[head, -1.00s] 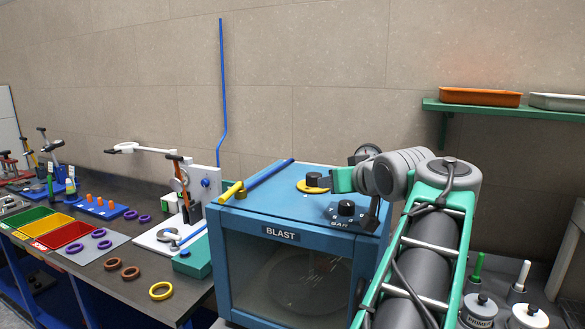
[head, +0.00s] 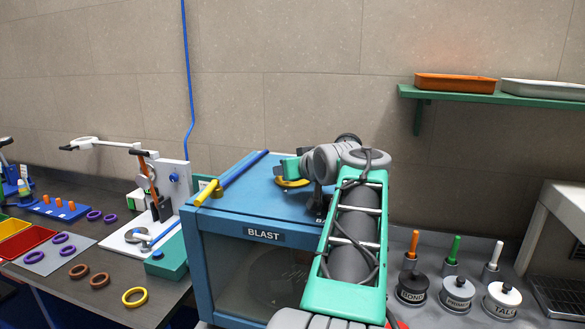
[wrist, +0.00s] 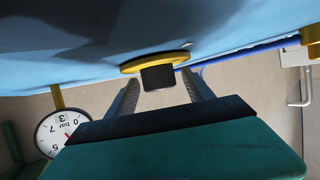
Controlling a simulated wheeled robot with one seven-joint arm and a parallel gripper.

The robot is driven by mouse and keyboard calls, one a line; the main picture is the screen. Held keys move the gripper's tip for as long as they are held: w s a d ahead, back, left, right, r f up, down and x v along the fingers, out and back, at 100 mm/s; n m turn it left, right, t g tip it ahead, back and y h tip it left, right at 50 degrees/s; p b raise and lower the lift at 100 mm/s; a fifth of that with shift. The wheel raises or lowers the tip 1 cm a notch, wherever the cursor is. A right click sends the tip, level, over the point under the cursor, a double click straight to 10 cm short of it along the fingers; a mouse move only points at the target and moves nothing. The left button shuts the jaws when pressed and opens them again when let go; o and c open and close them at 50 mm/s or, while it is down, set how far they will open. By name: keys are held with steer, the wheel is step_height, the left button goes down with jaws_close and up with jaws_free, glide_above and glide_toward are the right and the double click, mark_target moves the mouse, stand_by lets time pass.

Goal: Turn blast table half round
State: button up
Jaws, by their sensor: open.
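The blue blast cabinet (head: 212,262) stands on the bench, with a BLAST label on its front. A dim round table (head: 275,288) shows through its front window. On the cabinet top is a yellow disc (head: 290,184), and the wrist view shows it (wrist: 130,67) with a black knob (wrist: 157,78) on it. My gripper (head: 285,168) is at the disc and hides the knob in the head view. In the wrist view my open gripper (wrist: 160,82) has one finger on each side of the knob, with visible gaps. Whether the fingertips fully flank it I cannot tell.
A pressure gauge (wrist: 62,128) stands close to my gripper. A blue pipe with a yellow end (head: 207,192) lies along the cabinet's top left. Labelled pots (head: 457,293) stand right of my arm. Rings and coloured trays lie on the left bench (head: 105,297).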

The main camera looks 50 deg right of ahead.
steer(key=shift+c, duration=0.4)
jaws_close()
stand_by(0.4)
